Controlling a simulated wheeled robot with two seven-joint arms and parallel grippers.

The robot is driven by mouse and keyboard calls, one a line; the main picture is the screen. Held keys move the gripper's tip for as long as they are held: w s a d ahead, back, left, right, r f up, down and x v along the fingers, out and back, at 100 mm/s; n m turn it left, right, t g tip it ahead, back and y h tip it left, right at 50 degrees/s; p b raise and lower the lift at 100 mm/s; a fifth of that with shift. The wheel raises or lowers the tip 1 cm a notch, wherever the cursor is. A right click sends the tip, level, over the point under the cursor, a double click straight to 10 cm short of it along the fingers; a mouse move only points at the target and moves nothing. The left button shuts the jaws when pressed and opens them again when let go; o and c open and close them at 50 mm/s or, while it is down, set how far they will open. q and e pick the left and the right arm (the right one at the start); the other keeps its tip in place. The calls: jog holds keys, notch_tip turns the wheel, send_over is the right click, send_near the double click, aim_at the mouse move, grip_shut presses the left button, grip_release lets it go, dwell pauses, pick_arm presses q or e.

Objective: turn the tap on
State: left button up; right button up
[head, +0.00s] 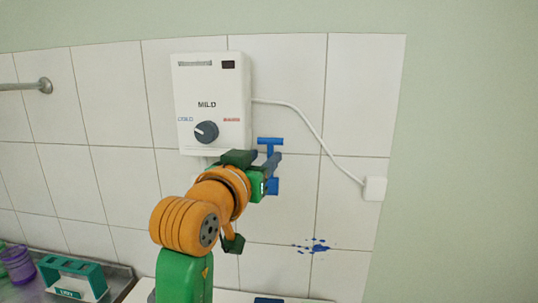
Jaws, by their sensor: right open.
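The blue tap (270,142) is on the tiled wall, right of and below the white heater box. Its T-shaped handle shows on top, and a blue lower part shows beneath my fingers. My right gripper (272,166) is open, with its dark fingers in front of the tap's middle, just below the handle. The gripper hides the tap's middle, and I cannot tell whether the fingers touch it. No water stream is visible. My left gripper is out of view.
The white heater box (215,85) has a dark dial (206,132). Its cable runs to a white wall socket (375,188). Blue paint (314,246) stains the tiles. A teal holder (75,278) and purple jar (17,263) stand lower left.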

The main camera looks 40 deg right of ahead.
aim_at(269, 152)
jog(key=p+x, duration=0.1)
jog(key=x, duration=0.3)
jog(key=shift+w+d+r, duration=0.1)
jog(key=shift+d, duration=0.25)
jog(key=shift+a, duration=0.1)
grip_shut()
dwell(0.9)
